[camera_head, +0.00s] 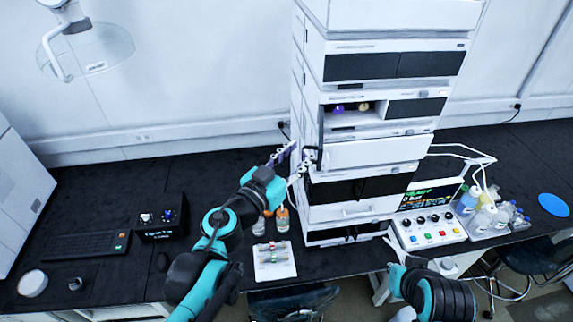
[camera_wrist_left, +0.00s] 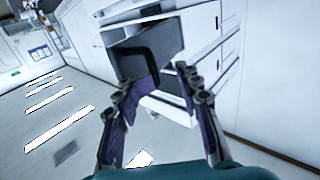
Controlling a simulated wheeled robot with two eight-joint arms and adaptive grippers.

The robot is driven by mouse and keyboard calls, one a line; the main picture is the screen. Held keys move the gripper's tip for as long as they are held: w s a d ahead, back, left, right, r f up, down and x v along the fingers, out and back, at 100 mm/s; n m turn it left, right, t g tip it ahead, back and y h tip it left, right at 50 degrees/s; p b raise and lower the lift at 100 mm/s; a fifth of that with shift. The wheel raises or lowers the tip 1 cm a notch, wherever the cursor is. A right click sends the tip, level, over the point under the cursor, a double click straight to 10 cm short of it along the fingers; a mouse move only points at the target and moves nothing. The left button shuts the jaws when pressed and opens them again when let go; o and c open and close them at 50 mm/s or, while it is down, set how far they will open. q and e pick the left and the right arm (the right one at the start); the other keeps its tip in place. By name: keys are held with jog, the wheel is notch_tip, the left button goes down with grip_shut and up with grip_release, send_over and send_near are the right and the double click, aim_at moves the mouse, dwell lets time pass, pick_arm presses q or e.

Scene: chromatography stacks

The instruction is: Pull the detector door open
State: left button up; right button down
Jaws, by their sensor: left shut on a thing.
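The detector door (camera_head: 375,152) is a white front panel in the middle of the tall instrument stack, below a bay holding small purple and yellow parts. A small dark handle (camera_head: 310,156) stands at the panel's left edge. My left gripper (camera_head: 296,160) is at this edge, shut on the handle. In the left wrist view, the fingers with purple pads (camera_wrist_left: 157,92) sit either side of a dark grey handle piece (camera_wrist_left: 150,50). The exact finger contact is hard to see.
A control box with a screen (camera_head: 430,228) stands right of the stack, beside several bottles (camera_head: 485,215). A keyboard (camera_head: 85,245) is at the left.

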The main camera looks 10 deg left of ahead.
pick_arm(q)
jog(key=v, duration=1.1)
jog(key=shift+s, duration=0.35)
jog(key=shift+a, duration=0.1)
